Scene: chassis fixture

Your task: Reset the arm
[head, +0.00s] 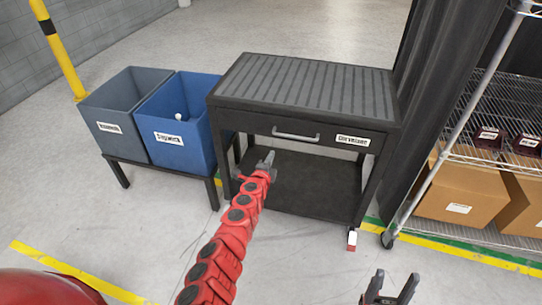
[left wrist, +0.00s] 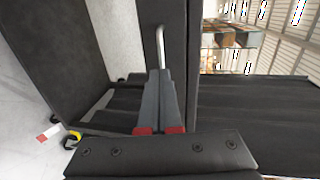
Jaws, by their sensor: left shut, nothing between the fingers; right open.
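My left arm reaches forward to the black cart (head: 300,180). My left gripper (head: 268,157) is shut and empty, in front of the cart, below and to the left of the drawer handle (head: 296,134) in the head view. In the left wrist view its grey fingers (left wrist: 160,72) are together, and the silver handle (left wrist: 159,42) shows just past their tips. I cannot tell whether they touch it. The drawer front (head: 275,132) looks flush with the cart. My right gripper (head: 391,290) is open and empty at the bottom edge of the head view, apart from the cart.
A grey bin (head: 105,128) and a blue bin (head: 180,140) stand on a low black stand left of the cart. A small white object (head: 179,117) is in the blue bin. A wire shelf (head: 492,157) with cardboard boxes (head: 458,192) stands at right. The cart's ribbed top (head: 310,82) is bare.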

